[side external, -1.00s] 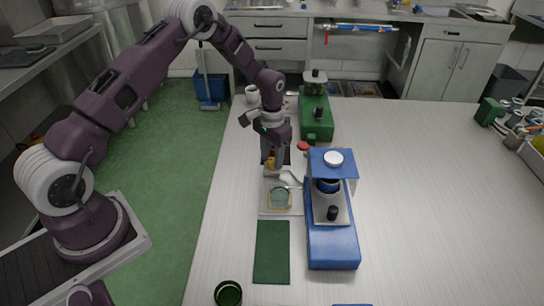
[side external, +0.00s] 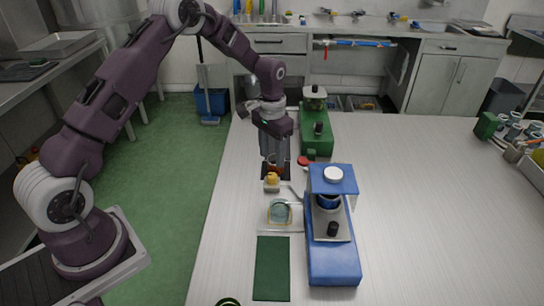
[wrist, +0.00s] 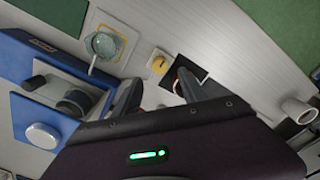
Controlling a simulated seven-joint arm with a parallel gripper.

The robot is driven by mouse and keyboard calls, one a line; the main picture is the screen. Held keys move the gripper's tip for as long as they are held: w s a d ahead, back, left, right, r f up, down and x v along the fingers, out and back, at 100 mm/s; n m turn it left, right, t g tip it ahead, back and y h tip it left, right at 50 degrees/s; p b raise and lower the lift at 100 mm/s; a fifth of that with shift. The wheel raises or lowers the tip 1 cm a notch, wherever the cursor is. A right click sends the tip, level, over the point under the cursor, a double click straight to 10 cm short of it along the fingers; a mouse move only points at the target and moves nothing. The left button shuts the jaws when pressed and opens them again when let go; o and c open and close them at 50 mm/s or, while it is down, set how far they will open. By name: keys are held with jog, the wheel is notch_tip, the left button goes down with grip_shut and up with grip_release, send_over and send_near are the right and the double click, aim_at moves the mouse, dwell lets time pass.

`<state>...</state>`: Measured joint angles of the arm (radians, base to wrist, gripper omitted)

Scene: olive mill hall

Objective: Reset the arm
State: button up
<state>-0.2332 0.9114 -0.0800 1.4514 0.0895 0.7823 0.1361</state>
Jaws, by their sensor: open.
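My gripper (side external: 275,160) points down over the left part of the pale table. Its fingers (wrist: 160,92) are apart, with nothing seen held between them. A black square pad (side external: 284,173) lies below the fingers; it also shows in the wrist view (wrist: 200,72). A small yellow-topped item (side external: 271,179) sits just in front of the pad, and the wrist view shows it too (wrist: 159,64). The fingers partly hide the pad and a round reddish-rimmed thing on it.
A blue machine (side external: 332,262) stands to the right front, a green machine (side external: 316,142) behind. A glass dish (side external: 279,213) on a pale tray and a dark green mat (side external: 271,268) lie in front. A white cup (wrist: 296,108) shows in the wrist view. The table's right side is largely clear.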

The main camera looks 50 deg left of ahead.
jog(key=s+d+r+t, duration=0.15)
jog(key=s+r, duration=0.35)
jog(key=r, duration=0.5)
jog(key=s+d+r+t, duration=0.1)
jog(key=s+d+r, duration=0.2)
jog(key=s+r, duration=0.5)
jog(key=s+d+r+t, duration=0.1)
jog(key=s+d+r, duration=0.1)
jog(key=s, duration=0.7)
jog(key=s+d+r+t, duration=0.2)
jog(key=s+r, duration=0.2)
jog(key=s, duration=0.6)
jog(key=shift+s+d+r, duration=0.2)
